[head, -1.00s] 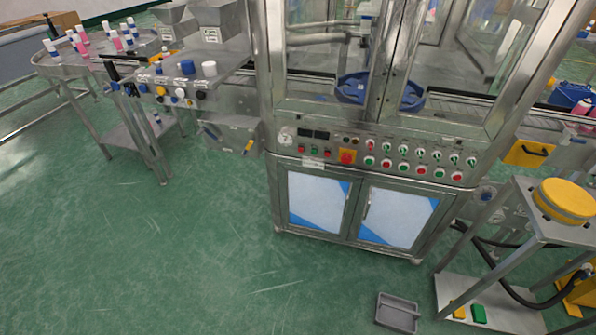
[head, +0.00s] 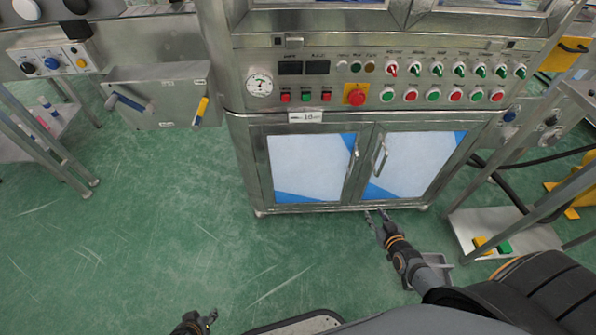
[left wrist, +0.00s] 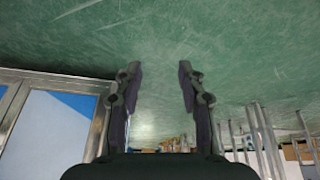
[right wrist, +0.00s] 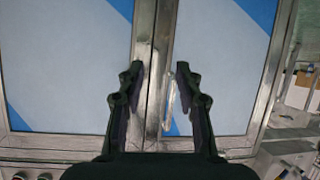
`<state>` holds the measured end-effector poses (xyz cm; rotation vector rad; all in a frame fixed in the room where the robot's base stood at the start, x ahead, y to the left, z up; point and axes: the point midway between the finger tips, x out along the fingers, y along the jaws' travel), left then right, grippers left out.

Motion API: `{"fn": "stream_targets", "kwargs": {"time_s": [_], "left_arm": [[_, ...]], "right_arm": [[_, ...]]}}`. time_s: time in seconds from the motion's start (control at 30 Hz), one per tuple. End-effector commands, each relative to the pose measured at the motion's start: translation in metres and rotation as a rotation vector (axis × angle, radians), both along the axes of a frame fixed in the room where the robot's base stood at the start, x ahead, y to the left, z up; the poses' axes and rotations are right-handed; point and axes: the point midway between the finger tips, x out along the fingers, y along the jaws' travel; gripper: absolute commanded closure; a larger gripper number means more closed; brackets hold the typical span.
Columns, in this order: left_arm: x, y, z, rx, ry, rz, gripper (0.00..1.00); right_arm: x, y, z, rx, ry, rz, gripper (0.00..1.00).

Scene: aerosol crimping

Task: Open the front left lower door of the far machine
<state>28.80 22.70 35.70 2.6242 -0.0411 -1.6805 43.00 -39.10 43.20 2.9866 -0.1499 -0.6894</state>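The machine's lower cabinet has two white-and-blue doors. The left lower door (head: 310,168) is closed, with an upright metal handle (head: 353,158) near its right edge. The right lower door (head: 412,165) is closed beside it. My right gripper (head: 375,214) is low in front of the doors, near the cabinet's bottom edge in the picture, apart from both handles. In the right wrist view my right gripper (right wrist: 160,82) is open and empty, facing the door seam, with a metal handle (right wrist: 169,100) visible between its fingers. My left gripper (head: 207,319) is low over the floor; the left wrist view shows it open (left wrist: 158,72).
A control panel (head: 355,95) with buttons and knobs sits above the doors. A side box (head: 157,98) juts out at left. A stand (head: 505,230) and a grey tray (head: 440,262) are at right. The green floor (head: 150,240) at left is clear.

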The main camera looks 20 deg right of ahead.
Motion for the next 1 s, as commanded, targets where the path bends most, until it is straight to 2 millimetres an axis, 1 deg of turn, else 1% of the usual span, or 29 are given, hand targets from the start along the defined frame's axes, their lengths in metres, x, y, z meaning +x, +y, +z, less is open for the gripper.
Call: {"fn": "stream_targets", "kwargs": {"time_s": [0.03, 0.1, 0.2, 0.3, 0.4, 0.57, 0.67, 0.77, 0.87, 1.0], "left_arm": [[0.011, -0.006, -0.022, -0.014, -0.038, -0.005, 0.6], [0.023, -0.014, -0.01, -0.033, -0.081, -0.013, 0.6], [0.034, -0.022, 0.01, -0.055, -0.13, -0.025, 0.6], [0.038, -0.027, 0.027, -0.067, -0.161, -0.032, 0.6], [0.04, -0.03, 0.038, -0.074, -0.176, -0.036, 0.6], [0.042, -0.03, 0.045, -0.075, -0.184, -0.037, 0.6], [0.049, -0.029, 0.05, -0.072, -0.214, -0.036, 0.6], [0.064, -0.028, 0.06, -0.067, -0.28, -0.034, 0.6], [0.083, -0.026, 0.075, -0.06, -0.372, -0.031, 0.6], [0.108, -0.024, 0.102, -0.051, -0.508, -0.027, 0.6]], "right_arm": [[0.019, 0.001, -0.014, 0.002, -0.091, 0.015, 0.65], [0.039, 0.006, 0.009, 0.014, -0.211, 0.029, 0.65], [0.056, 0.015, 0.037, 0.034, -0.336, 0.046, 0.65], [0.063, 0.023, 0.059, 0.052, -0.413, 0.056, 0.65], [0.066, 0.026, 0.071, 0.063, -0.447, 0.06, 0.65], [0.067, 0.027, 0.078, 0.066, -0.455, 0.06, 0.65], [0.069, 0.027, 0.077, 0.066, -0.455, 0.059, 0.65], [0.074, 0.026, 0.076, 0.066, -0.456, 0.059, 0.65], [0.081, 0.026, 0.076, 0.066, -0.455, 0.058, 0.65], [0.091, 0.026, 0.076, 0.067, -0.456, 0.059, 0.65]]}}
